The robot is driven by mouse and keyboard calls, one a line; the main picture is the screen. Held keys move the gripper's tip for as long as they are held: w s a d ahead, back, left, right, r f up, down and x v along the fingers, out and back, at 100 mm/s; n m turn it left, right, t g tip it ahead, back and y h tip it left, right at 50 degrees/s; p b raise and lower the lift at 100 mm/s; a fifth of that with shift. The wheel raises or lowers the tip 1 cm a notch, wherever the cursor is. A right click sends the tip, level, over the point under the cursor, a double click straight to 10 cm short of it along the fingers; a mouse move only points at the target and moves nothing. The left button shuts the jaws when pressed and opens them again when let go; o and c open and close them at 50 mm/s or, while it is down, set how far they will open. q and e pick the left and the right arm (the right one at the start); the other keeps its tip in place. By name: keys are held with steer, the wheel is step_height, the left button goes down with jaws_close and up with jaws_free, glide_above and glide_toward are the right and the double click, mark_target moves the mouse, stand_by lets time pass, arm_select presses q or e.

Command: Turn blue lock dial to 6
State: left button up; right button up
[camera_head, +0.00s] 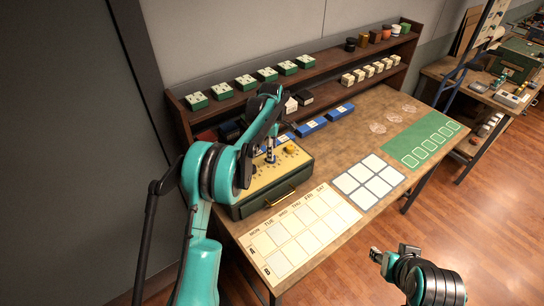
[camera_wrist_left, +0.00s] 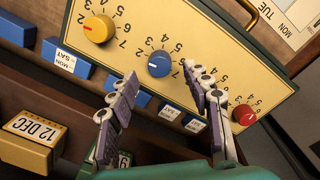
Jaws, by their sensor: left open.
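The blue lock dial (camera_wrist_left: 159,64) is on the yellow face (camera_wrist_left: 205,60) of a green lock box (camera_head: 262,203), between a yellow dial (camera_wrist_left: 98,29) and a red dial (camera_wrist_left: 244,114). A pale mark shows on the blue dial's left side; I cannot surely read its number. My left gripper (camera_wrist_left: 160,76) is open, with its fingers apart on either side of the blue dial's lower edge in the wrist view; contact cannot be told. In the head view my left gripper (camera_head: 270,156) is over the box face and hides the blue dial. My right gripper (camera_head: 384,258) is away at lower right, over the floor.
A calendar board (camera_head: 300,228) lies in front of the box. A white grid card (camera_head: 368,181) and green mat (camera_head: 425,138) lie to the right. Blue blocks (camera_head: 312,126) stand behind the box, below a shelf (camera_head: 330,70) with green boxes. A brass handle (camera_head: 280,196) sticks out in front.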

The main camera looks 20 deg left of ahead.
arm_select(q)
steer(key=shift+w+f, duration=0.1)
steer(key=shift+f, duration=1.85)
jaws_close()
